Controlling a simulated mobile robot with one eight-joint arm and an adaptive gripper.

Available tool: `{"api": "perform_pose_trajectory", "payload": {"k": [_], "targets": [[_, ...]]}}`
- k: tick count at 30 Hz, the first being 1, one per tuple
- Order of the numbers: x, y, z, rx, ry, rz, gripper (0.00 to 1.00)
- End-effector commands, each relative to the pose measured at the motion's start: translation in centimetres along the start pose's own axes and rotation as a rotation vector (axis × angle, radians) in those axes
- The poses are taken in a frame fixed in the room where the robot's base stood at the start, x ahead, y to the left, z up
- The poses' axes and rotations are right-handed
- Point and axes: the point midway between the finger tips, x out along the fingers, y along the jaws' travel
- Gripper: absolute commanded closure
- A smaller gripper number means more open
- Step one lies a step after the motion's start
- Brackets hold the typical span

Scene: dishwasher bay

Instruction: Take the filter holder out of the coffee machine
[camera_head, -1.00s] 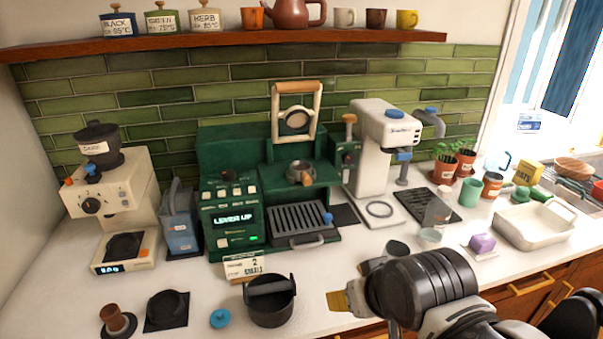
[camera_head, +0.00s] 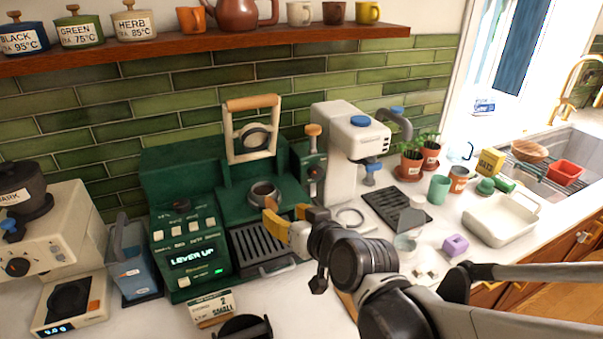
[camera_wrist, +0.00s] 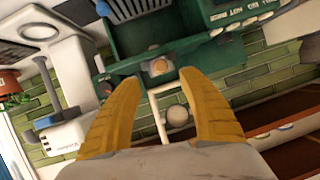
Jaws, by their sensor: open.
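The green coffee machine (camera_head: 185,220) stands against the tiled wall with its display reading "LEVER UP" and its wood-topped lever (camera_head: 253,103) upright. The round metal filter holder (camera_head: 263,190) sits in the machine's middle, above the drip grate; its front is partly hidden by my gripper. My gripper (camera_head: 284,213) is open and empty, its yellow fingers just in front of and slightly right of the filter holder. In the wrist view the picture is turned over; the coppery round end of the holder (camera_wrist: 159,67) shows beyond and between my open fingertips (camera_wrist: 160,82), apparently apart from them.
A white machine (camera_head: 340,150) stands close on the right. A blue container (camera_head: 132,265) and a cream grinder (camera_head: 50,240) stand left. A small sign (camera_head: 212,307) and a dark round pot (camera_head: 243,328) are in front. Cups and a white tray (camera_head: 500,218) are at right.

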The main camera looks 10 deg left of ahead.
Motion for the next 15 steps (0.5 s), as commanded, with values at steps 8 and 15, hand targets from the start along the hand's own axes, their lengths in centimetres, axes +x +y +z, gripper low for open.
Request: {"api": "perform_pose_trajectory", "payload": {"k": [8, 15], "targets": [[3.5, 0.1, 0.1, 0.0, -0.001, 0.001, 0.51], [6.9, 0.1, -0.1, 0.0, -0.001, 0.001, 0.51]]}}
